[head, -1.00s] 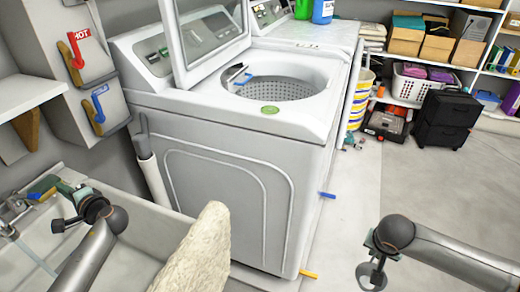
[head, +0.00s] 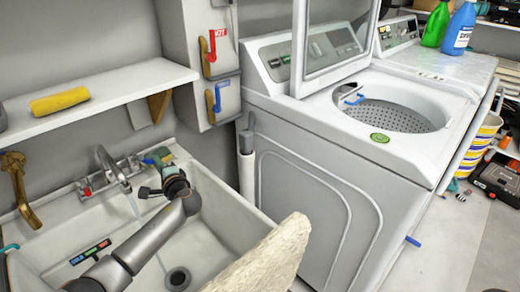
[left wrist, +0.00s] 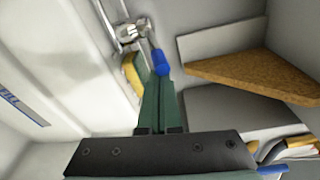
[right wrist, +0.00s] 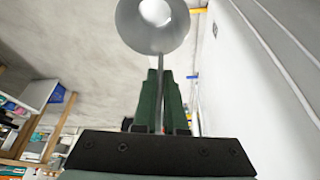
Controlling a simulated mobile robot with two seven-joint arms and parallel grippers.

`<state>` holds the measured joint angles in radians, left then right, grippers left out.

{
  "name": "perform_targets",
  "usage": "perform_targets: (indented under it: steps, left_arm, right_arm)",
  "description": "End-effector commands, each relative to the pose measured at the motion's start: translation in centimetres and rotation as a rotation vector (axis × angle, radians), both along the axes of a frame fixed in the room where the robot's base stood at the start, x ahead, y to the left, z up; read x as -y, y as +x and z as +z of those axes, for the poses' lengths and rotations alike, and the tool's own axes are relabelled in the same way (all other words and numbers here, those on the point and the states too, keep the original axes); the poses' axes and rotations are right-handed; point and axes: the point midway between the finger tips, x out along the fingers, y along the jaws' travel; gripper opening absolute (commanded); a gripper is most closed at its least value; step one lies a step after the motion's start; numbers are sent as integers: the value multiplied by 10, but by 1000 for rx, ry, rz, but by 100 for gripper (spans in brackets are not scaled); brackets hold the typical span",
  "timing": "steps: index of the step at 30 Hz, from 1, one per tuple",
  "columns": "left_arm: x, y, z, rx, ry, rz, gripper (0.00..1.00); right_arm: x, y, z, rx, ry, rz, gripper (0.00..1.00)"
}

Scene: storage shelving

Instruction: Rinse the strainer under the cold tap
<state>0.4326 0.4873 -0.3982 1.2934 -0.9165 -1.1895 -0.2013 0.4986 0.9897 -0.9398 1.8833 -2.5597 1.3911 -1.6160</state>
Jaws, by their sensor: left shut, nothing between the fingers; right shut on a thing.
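My left gripper (head: 158,158) is at the back of the sink (head: 228,215), with its fingers shut and empty beside the blue cold tap handle (left wrist: 161,66). In the left wrist view, the closed green fingers (left wrist: 158,95) point at this handle and the metal fitting (left wrist: 130,33). The spout (head: 110,162) has a thin stream of water below it. The red hot handle (head: 86,190) is left of the spout. My right gripper (right wrist: 161,95) is shut on the thin handle of the strainer (right wrist: 135,28), a grey round metal cup; both are outside the head view.
A pale rough object (head: 265,262) juts up at the sink's front right. A shelf (head: 120,85) with a yellow roller (head: 60,101) hangs above the sink. The washing machine (head: 310,200) stands to the right, lid up. Open floor (head: 450,250) lies beyond it.

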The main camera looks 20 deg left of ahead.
Motion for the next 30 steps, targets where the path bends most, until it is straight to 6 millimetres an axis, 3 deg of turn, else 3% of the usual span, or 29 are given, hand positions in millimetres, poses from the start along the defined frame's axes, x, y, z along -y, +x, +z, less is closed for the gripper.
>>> perform_targets:
  steps: [6,13,30]
  left_arm:
    - [-3,-11,3,-1,2,-12,0]
    - [-7,-24,3,-1,5,-169,0]
    - [-10,-34,0,1,0,-194,0]
  right_arm:
    - [0,0,13,1,-1,0,0]
    - [0,0,28,0,0,0,0]
    - [0,0,30,1,-1,0,0]
